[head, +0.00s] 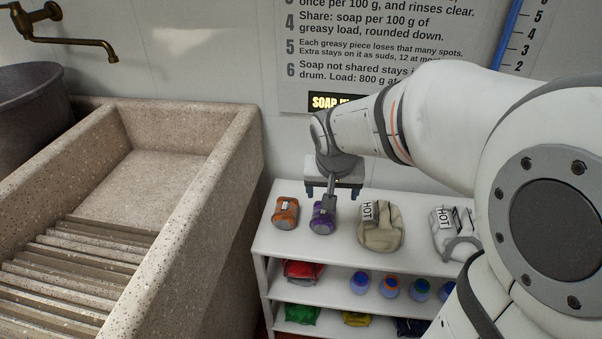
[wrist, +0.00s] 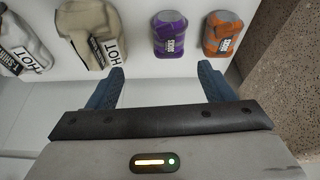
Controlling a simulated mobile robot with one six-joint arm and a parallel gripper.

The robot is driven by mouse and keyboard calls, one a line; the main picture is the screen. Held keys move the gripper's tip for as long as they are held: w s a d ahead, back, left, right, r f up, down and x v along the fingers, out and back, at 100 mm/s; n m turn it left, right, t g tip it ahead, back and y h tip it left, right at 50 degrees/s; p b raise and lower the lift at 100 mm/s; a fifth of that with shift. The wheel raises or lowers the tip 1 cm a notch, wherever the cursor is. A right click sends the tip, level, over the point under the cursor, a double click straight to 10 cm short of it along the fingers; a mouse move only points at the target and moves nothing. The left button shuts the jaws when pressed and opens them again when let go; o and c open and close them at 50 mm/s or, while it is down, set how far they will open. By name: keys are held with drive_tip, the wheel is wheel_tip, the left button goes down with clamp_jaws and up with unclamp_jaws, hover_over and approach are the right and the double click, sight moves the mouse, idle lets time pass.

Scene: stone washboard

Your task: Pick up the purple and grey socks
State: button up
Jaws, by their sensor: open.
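The purple and grey socks (head: 322,219) are a small rolled bundle on the top of the white shelf, with a label. In the wrist view the purple socks (wrist: 170,35) lie beyond the fingertips, roughly midway between them and apart from both. My gripper (head: 335,191) is open and empty above the shelf top, close to the socks. Its two blue fingers (wrist: 162,75) show in the wrist view with only bare white surface between them. In the head view part of my gripper overlaps the top of the purple bundle.
Orange and grey socks (head: 286,213) lie just left of the purple ones. A beige bundle (head: 381,228) tagged HOT and a whitish one (head: 455,230) lie right. Lower shelves of the white unit (head: 300,255) hold coloured bundles and round bottles. The stone washboard basin (head: 165,185) stands left.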

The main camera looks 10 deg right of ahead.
drive_tip(key=b, duration=0.4)
hover_over(324, 211)
drive_tip(key=s, duration=0.2)
drive_tip(key=shift+m, duration=0.4)
drive_tip(key=f, duration=0.7)
drive_tip(key=shift+a+f, duration=0.25)
drive_tip(key=shift+a, duration=0.15)
drive_tip(key=b+x, duration=0.4)
drive_tip(key=x, duration=0.3)
drive_tip(key=shift+w+d+f, duration=0.1)
drive_tip(key=shift+w+f, duration=0.1)
drive_tip(key=shift+f, duration=0.15)
drive_tip(key=shift+r+t, duration=0.1)
drive_tip(key=shift+t, duration=0.2)
drive_tip(key=c, duration=1.1)
